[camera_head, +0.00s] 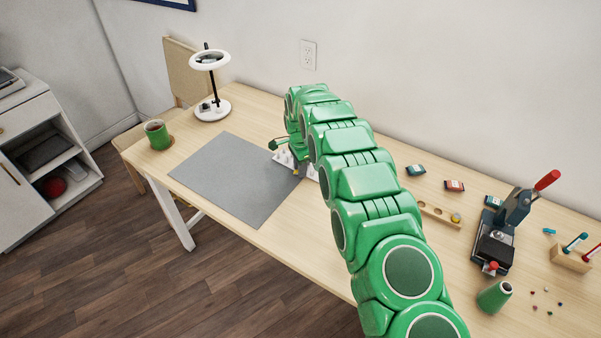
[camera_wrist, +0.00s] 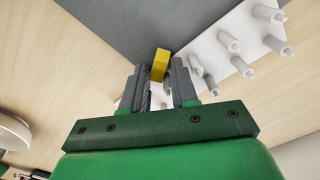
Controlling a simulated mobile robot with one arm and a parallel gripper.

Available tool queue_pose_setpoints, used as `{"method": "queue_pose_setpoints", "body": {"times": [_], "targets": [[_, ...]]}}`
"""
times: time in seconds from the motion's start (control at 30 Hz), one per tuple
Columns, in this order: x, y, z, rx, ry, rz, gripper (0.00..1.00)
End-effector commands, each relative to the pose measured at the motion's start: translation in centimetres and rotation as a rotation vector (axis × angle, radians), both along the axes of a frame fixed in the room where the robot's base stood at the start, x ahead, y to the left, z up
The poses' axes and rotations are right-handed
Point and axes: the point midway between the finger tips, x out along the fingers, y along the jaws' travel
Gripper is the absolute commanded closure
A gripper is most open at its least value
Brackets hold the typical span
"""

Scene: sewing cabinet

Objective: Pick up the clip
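The clip is a small yellow block (camera_wrist: 160,64) between the fingertips in the wrist view. My gripper (camera_wrist: 161,78) has its two grey fingers close against its sides, with almost no gap showing. In the head view, my gripper (camera_head: 297,163) is low over the table by the right edge of the grey mat (camera_head: 232,180). A small bit of the yellow clip (camera_head: 296,171) shows there below it. My green arm hides much of this area. Whether the clip is clear of the surface cannot be told.
A white board with several upright pegs (camera_wrist: 231,42) is right beside the clip. A ring lamp (camera_head: 212,108) and green mug (camera_head: 157,134) stand on the table's left. A press (camera_head: 497,240), wooden tray (camera_head: 432,211) and green cone (camera_head: 494,296) are at right.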

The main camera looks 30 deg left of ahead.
Motion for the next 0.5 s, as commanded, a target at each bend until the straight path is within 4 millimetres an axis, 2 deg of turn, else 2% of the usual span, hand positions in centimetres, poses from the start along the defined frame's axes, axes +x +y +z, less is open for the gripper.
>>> {"method": "queue_pose_setpoints", "body": {"times": [0.03, 0.1, 0.5], "targets": [[-0.12, -0.17, -0.33, -0.005, 0.005, -0.001, 0.89], [-0.13, -0.18, -0.35, -0.006, 0.006, -0.001, 1.00], [-0.18, -0.25, -0.40, -0.007, 0.007, -0.001, 1.00]]}}
